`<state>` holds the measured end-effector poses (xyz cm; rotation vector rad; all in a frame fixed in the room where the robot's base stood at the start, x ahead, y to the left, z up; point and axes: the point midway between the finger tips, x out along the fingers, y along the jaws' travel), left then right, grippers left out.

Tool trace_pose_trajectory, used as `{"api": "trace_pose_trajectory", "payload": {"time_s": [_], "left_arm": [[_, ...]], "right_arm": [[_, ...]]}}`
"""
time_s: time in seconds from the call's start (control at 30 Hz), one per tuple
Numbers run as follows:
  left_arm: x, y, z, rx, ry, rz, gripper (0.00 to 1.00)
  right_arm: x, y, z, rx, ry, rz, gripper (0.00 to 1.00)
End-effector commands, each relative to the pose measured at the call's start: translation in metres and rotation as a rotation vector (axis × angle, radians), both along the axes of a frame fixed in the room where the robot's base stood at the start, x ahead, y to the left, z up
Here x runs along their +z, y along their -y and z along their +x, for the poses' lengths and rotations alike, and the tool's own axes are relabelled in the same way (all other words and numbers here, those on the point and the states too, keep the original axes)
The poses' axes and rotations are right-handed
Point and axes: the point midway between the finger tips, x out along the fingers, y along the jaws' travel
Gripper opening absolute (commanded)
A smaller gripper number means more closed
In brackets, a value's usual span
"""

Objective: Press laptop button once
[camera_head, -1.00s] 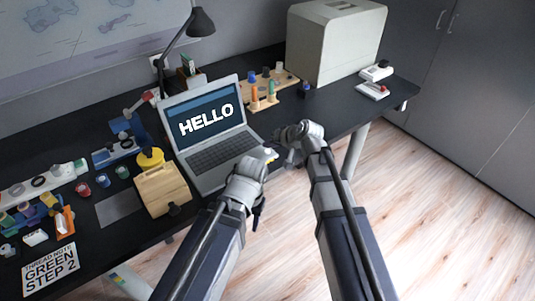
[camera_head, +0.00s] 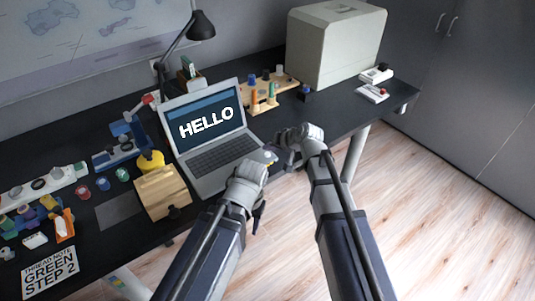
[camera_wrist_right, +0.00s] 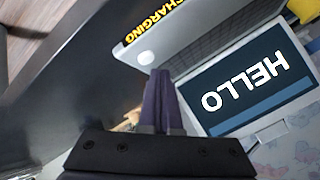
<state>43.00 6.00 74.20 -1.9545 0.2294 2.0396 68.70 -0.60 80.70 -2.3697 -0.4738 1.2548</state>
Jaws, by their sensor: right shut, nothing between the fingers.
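The open silver laptop (camera_head: 222,152) stands on the dark desk, its screen reading HELLO. In the right wrist view the laptop (camera_wrist_right: 215,45) appears upside down, with a round white button (camera_wrist_right: 145,57) on the palm rest near the yellow word CHARGING. My right gripper (camera_head: 273,160) is at the laptop's front right corner. In the wrist view its dark fingers (camera_wrist_right: 160,74) are shut and empty, their tips right by the button; I cannot tell whether they touch it. My left gripper (camera_head: 258,214) hangs in front of the desk, partly hidden by its own arm.
A wooden box (camera_head: 163,192) and a yellow item (camera_head: 151,161) stand left of the laptop. A black lamp (camera_head: 199,28) stands behind it. A wooden peg rack (camera_head: 265,97) and a large pale case (camera_head: 335,45) are behind right. The desk right of the laptop is mostly clear.

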Motion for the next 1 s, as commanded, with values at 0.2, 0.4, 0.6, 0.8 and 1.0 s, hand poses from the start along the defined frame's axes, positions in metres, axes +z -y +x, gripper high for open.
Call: {"api": "trace_pose_trajectory", "payload": {"time_s": [0.2, 0.4, 0.6, 0.8, 1.0], "left_arm": [[0.0000, 0.0000, 0.0000, 0.000, 0.000, 0.000, 0.50], [0.0000, 0.0000, 0.0000, 0.000, 0.000, 0.000, 0.50], [0.0000, 0.0000, 0.0000, 0.000, 0.000, 0.000, 0.50], [-0.0004, 0.0000, 0.0000, 0.000, 0.000, 0.000, 0.50], [-0.0068, 0.0000, 0.0000, 0.000, 0.000, 0.000, 0.50]], "right_arm": [[0.0000, 0.0000, 0.0000, 0.000, 0.000, 0.000, 0.00], [0.0000, 0.0000, 0.0000, 0.000, 0.000, 0.000, 0.00], [0.0000, 0.0000, 0.0000, 0.000, 0.000, 0.000, 0.00], [-0.0004, 0.0000, 0.0000, 0.000, 0.000, 0.000, 0.00], [-0.0069, 0.0000, 0.0000, 0.000, 0.000, 0.000, 0.00]]}}
